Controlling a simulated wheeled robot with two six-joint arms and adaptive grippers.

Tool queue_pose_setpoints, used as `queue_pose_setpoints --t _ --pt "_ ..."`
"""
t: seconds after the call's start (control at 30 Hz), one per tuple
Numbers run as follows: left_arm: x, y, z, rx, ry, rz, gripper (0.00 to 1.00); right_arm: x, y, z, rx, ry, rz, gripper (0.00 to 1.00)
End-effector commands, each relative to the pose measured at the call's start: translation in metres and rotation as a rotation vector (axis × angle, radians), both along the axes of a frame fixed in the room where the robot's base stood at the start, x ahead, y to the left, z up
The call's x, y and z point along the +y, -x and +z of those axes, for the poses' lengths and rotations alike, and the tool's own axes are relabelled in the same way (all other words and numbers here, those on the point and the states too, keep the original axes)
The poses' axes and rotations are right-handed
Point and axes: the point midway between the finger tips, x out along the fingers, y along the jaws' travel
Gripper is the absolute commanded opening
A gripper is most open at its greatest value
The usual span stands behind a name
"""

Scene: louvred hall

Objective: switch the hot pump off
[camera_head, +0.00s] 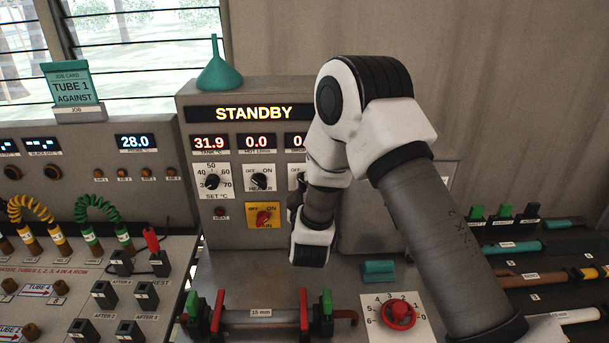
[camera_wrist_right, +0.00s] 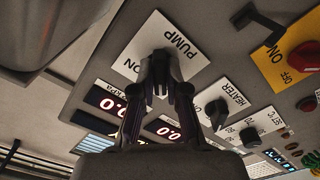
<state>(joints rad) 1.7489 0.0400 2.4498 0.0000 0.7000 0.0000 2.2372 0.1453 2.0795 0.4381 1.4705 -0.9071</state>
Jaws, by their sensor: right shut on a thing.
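The pump switch plate (camera_wrist_right: 183,48) is white and labelled PUMP, with ON readable at one side. In the right wrist view my right gripper (camera_wrist_right: 160,75) is shut on the dark pump knob (camera_wrist_right: 160,58) at the middle of the plate. My fingers cover much of the knob, and I cannot tell which way it points. In the head view my right gripper (camera_head: 297,203) is at the panel, and my arm hides most of the pump plate (camera_head: 296,171). The sign (camera_head: 254,113) reads STANDBY, and the hot flow display (camera_head: 257,141) reads 0.0. My left gripper is not in view.
The heater switch (camera_head: 261,181) is close left of the pump plate. A yellow-plated red main switch (camera_head: 263,216) is below it. A tube in red and green clamps (camera_head: 261,318) and a red dial (camera_head: 397,313) are on the bench below my arm. A teal funnel (camera_head: 219,70) stands on top.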

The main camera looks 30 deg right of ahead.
Motion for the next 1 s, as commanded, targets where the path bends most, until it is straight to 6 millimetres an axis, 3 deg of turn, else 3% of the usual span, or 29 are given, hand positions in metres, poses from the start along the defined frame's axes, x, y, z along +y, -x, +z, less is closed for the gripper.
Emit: queue_pose_setpoints --t 0.1,0.13,0.2,0.53,1.0 --pt "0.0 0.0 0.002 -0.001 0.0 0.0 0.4 0.001 0.0 0.001 0.008 0.016 0.003 0.0" --pt "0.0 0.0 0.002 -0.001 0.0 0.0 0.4 0.001 0.0 0.001 0.008 0.016 0.003 0.24" --pt "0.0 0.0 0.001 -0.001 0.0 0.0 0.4 0.001 0.0 0.0 0.008 0.015 0.003 0.43" --pt "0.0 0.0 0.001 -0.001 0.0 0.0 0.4 0.003 0.003 0.0 0.009 0.014 0.004 0.43" --pt "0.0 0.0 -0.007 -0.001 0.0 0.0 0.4 0.036 0.056 -0.001 0.009 0.014 0.004 0.43"
